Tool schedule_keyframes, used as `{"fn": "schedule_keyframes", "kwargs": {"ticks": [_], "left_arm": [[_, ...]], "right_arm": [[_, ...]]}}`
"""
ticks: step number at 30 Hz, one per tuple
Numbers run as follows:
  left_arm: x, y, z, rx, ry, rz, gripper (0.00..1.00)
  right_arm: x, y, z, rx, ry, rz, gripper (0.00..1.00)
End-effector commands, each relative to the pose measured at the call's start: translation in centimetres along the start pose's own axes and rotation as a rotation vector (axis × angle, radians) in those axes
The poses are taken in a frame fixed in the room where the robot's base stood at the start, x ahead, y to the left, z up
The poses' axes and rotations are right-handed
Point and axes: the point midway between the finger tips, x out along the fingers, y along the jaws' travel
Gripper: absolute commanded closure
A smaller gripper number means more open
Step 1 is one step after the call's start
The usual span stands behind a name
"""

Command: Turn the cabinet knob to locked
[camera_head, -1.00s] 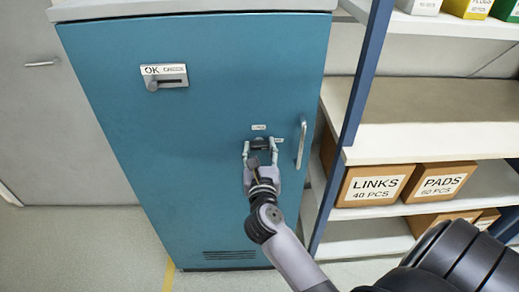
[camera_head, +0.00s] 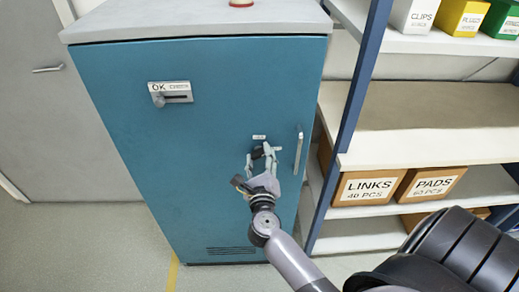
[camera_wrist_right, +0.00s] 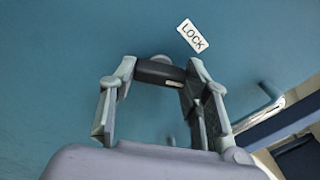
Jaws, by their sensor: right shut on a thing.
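The cabinet (camera_head: 190,120) is blue with a grey top, and its door is closed. A small dark knob (camera_head: 257,153) sits on the door's right side, below a small white label (camera_head: 259,137). My right gripper (camera_head: 260,157) is shut on the knob, one finger on each side, and hides part of it. In the right wrist view the black knob (camera_wrist_right: 158,72) lies between the fingertips, with a pale mark near its right end. A tilted label reading LOCK (camera_wrist_right: 192,35) is above and right of it. My left gripper is not in view.
A vertical door handle (camera_head: 298,152) is close to the right of the knob. A slider plate marked OK (camera_head: 170,93) is at the door's upper left. A shelf rack with a blue post (camera_head: 355,100) and boxes, including LINKS (camera_head: 368,187), stands close on the right.

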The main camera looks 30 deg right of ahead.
Motion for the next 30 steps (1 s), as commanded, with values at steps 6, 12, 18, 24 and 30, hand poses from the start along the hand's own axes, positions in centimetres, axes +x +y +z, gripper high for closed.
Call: {"fn": "schedule_keyframes", "kwargs": {"ticks": [6,12,18,24,30], "left_arm": [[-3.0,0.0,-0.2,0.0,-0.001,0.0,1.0],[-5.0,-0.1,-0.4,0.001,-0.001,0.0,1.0],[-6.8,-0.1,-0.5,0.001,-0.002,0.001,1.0],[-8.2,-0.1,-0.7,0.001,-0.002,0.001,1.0],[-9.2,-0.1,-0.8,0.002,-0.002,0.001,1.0]], "right_arm": [[0.0,-0.2,0.5,-0.208,0.001,0.002,0.85],[0.0,-0.2,0.4,-0.397,0.001,0.002,0.85],[0.0,-0.1,0.4,-0.586,0.001,0.002,0.85],[0.0,-0.1,0.3,-0.756,0.0,0.001,0.85],[0.0,0.0,0.2,-0.887,0.0,0.002,0.85]]}}
